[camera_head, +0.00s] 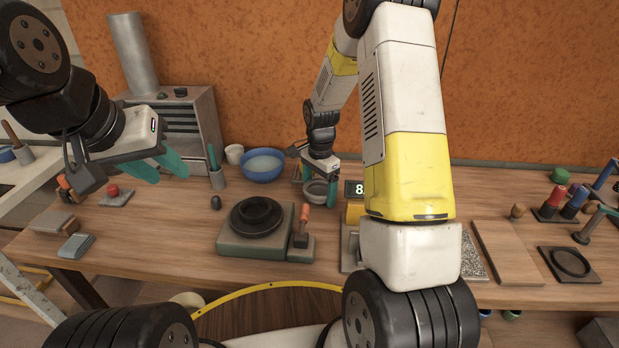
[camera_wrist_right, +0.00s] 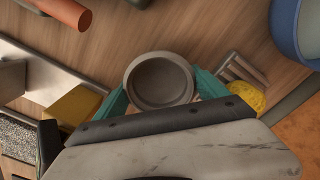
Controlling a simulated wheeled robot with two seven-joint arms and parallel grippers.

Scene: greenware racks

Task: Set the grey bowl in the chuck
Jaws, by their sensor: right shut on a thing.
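The grey bowl (camera_wrist_right: 160,80) is between the teal fingers of my right gripper (camera_wrist_right: 161,92) in the right wrist view, and the fingers touch its sides. In the head view the right gripper (camera_head: 320,190) holds the grey bowl (camera_head: 316,187) toward the back of the bench, right of the blue bowl. The chuck (camera_head: 256,217) is a dark round piece on a grey-green base, front left of the right gripper, with nothing in it. My left gripper (camera_head: 160,165) is at the left, above the bench, with its teal fingers apart and nothing between them.
A blue bowl (camera_head: 263,166) with water stands behind the chuck. A lever with an orange handle (camera_head: 304,214) rises beside the chuck base. A scale display (camera_head: 354,189) stands right of the right gripper. A small dark egg-shaped thing (camera_head: 215,202) lies left of the chuck.

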